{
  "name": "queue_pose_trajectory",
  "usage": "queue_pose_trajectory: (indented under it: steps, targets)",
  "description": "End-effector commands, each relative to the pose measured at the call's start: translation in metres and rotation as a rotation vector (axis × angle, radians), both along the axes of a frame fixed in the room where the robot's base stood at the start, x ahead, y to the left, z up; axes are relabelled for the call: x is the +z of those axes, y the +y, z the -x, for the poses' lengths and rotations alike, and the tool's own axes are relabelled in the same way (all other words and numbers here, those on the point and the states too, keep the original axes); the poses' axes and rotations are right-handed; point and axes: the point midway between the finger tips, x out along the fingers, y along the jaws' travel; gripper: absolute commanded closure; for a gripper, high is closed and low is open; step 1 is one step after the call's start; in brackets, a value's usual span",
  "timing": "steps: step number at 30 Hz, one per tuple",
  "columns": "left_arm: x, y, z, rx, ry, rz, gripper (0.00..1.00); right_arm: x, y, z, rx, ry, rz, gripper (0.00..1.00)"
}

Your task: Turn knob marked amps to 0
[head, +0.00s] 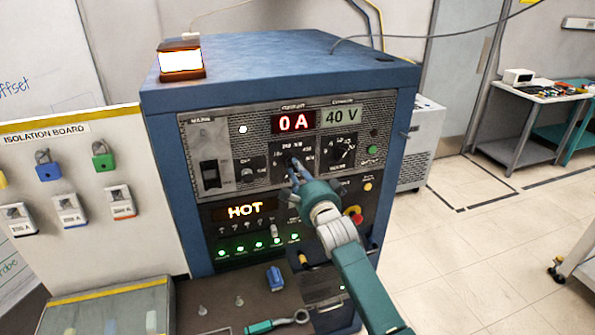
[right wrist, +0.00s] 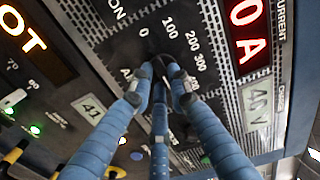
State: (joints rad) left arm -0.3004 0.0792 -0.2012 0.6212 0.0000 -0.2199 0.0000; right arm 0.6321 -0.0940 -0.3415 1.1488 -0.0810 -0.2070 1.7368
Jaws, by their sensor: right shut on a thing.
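The amps knob is a small black dial on the power cabinet's front panel (head: 225,145). In the right wrist view the knob (right wrist: 160,64) is mostly hidden behind my fingers, with 0, 100, 200 and 300 printed around it and a partly covered label starting "AM". Its pointer cannot be made out. My right gripper (head: 294,170) reaches in from the lower right, its blue fingers closed around the knob; they also show in the right wrist view (right wrist: 158,82). The red current display (head: 293,121) reads 0 A. My left gripper is not in view.
Beside it, the voltage display (head: 342,116) reads 40 V, with another dial (head: 343,150) below. A lit amber lamp (head: 181,60) stands on top. The isolation board (head: 60,150) is left; open floor lies right.

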Motion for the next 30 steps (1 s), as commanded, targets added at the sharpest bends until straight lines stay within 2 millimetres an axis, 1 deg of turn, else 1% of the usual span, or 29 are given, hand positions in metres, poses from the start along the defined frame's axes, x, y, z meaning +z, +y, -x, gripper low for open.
queue_pose_trajectory:
  steps: [8,30]
  targets:
    - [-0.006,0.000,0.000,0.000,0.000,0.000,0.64,-0.002,-0.001,0.000,0.000,-0.050,0.161,1.00]
    - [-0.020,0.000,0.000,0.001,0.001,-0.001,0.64,-0.001,-0.003,-0.001,0.001,-0.264,0.827,1.00]
